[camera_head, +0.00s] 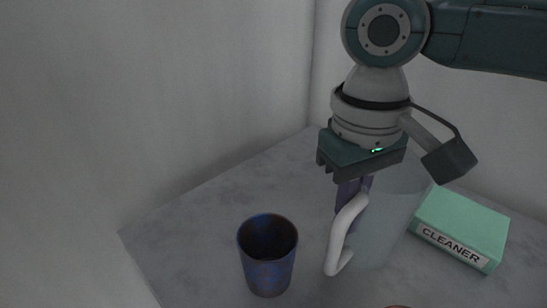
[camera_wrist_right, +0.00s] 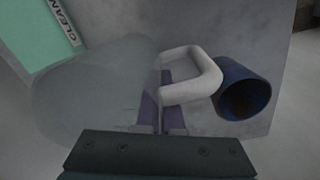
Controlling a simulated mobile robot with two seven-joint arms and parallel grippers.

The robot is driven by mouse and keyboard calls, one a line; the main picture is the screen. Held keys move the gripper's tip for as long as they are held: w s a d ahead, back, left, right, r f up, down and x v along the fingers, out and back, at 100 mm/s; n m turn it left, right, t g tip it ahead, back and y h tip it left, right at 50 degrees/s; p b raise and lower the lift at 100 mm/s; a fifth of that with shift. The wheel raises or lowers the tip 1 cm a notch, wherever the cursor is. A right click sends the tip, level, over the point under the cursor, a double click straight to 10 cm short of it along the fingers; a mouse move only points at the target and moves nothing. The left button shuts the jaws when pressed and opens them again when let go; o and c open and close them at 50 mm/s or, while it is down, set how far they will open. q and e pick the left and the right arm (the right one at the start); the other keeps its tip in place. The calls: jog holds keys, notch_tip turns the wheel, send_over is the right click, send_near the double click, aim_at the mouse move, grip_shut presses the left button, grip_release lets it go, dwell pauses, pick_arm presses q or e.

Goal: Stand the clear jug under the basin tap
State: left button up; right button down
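The clear jug (camera_head: 384,222) is a grey, see-through vessel with a white loop handle (camera_head: 345,232) on its left side. It is upright, and I cannot tell whether its base touches the surface. In the right wrist view the jug (camera_wrist_right: 95,90) fills the left and its handle (camera_wrist_right: 207,70) points right. My right gripper (camera_head: 355,192) reaches down from above at the handle side of the rim. Its purple fingers (camera_wrist_right: 161,112) are close together, apparently shut on the jug's wall beside the handle; their tips are partly hidden. My left gripper, the basin and the tap are not in view.
A dark blue cup (camera_head: 268,268) stands left of the jug, close to the handle. A green box marked CLEANER (camera_head: 464,222) lies to the right. The grey surface (camera_head: 195,235) is clear at left, with pale walls behind. A small reddish edge (camera_head: 398,306) shows at the bottom.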

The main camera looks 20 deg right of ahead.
jog(key=c, duration=1.1)
grip_release()
